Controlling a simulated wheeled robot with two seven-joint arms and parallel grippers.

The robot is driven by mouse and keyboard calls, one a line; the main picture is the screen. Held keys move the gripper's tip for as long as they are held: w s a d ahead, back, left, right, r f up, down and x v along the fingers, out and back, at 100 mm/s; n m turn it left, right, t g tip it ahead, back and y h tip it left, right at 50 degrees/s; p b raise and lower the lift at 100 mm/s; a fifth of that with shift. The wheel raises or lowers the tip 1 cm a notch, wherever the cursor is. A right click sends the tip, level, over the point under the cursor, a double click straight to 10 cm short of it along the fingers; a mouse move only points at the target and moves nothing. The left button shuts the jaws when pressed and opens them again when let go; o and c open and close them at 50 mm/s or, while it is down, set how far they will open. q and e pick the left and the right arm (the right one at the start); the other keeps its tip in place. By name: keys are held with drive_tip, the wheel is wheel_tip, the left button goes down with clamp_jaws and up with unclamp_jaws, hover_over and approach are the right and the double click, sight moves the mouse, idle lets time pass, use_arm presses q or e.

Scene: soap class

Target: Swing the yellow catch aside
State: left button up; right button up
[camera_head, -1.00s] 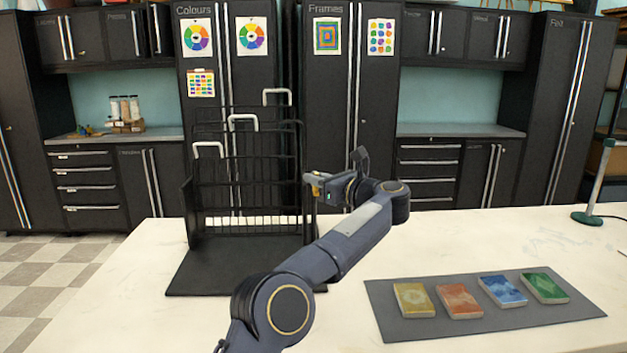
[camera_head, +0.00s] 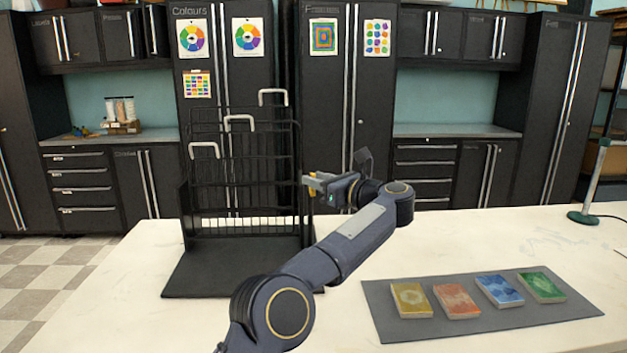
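The black wire rack (camera_head: 240,262) stands on the pale table, left of the middle, with three white-handled panels (camera_head: 240,122) in stepped rows. A small yellow part, seemingly the yellow catch (camera_head: 309,178), shows at the rack's right edge. It is partly hidden by my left gripper (camera_head: 315,184), whose tip is right beside it. I cannot tell whether they touch. The fingers are small and seen from behind, so their opening is unclear. My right gripper is not in view.
A grey mat (camera_head: 385,325) at the front right holds yellow (camera_head: 411,299), orange (camera_head: 456,300), blue (camera_head: 500,290) and green (camera_head: 541,286) blocks. A green stand (camera_head: 584,217) is at the far right. The table between rack and mat is clear apart from my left arm.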

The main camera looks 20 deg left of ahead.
use_arm(q)
drive_tip(key=v, duration=0.6)
drive_tip(key=shift+b, duration=0.4)
drive_tip(key=shift+d, duration=0.1)
